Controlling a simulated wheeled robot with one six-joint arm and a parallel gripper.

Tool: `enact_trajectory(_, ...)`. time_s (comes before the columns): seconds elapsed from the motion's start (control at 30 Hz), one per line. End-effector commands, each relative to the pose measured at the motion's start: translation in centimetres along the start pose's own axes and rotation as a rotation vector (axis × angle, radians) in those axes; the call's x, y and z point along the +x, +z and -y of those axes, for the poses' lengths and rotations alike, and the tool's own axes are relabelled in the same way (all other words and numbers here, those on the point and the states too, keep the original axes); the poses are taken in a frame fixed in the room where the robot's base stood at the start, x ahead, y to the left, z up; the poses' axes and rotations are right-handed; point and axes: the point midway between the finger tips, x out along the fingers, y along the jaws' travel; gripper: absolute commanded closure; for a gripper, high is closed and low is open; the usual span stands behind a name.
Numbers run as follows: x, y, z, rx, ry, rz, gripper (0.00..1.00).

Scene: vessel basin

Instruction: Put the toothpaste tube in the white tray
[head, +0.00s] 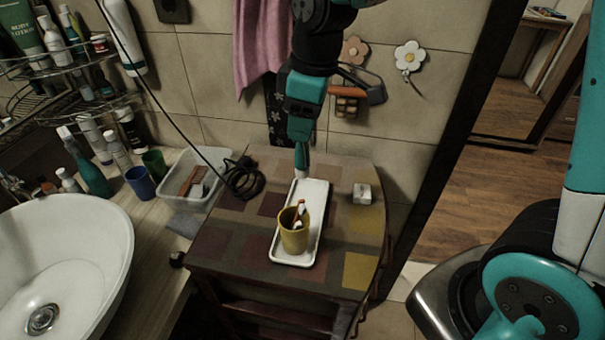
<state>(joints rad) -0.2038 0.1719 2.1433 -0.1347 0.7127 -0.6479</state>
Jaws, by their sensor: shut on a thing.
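The white tray (316,212) lies on a small patterned table, long side running away from me. A yellow cup (294,238) stands in its near half, with an orange-and-white item (299,214) sticking out. My gripper (303,139) points down over the tray's far end. It is shut on a slim teal thing with a pale lower end, which appears to be the toothpaste tube (302,160). The tube hangs roughly upright, its lower end at the tray's far left part. I cannot tell whether it touches the tray. The fingers hide its upper part.
A small white box (362,194) sits right of the tray. A coiled black cable (243,178) and a clear bin with a brown comb (193,182) lie left. A pink towel (262,45) hangs behind. The sink (85,255) is at far left. The tray's middle is bare.

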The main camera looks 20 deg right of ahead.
Motion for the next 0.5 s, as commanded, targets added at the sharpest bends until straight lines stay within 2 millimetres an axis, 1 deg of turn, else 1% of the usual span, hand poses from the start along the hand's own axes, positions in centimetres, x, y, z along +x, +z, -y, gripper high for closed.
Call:
enact_trajectory(0.03, 1.4, 0.3, 0.1, 0.001, -0.006, 0.007, 0.89)
enact_trajectory(0.1, 3.3, 0.6, 0.1, 0.001, -0.006, 0.007, 0.89)
enact_trajectory(0.2, 5.6, 1.0, 0.1, 0.002, -0.005, 0.006, 0.89)
enact_trajectory(0.3, 7.3, 1.2, 0.0, 0.002, -0.002, 0.004, 0.89)
enact_trajectory(0.5, 9.1, 1.6, -0.1, 0.003, -0.002, 0.003, 0.89)
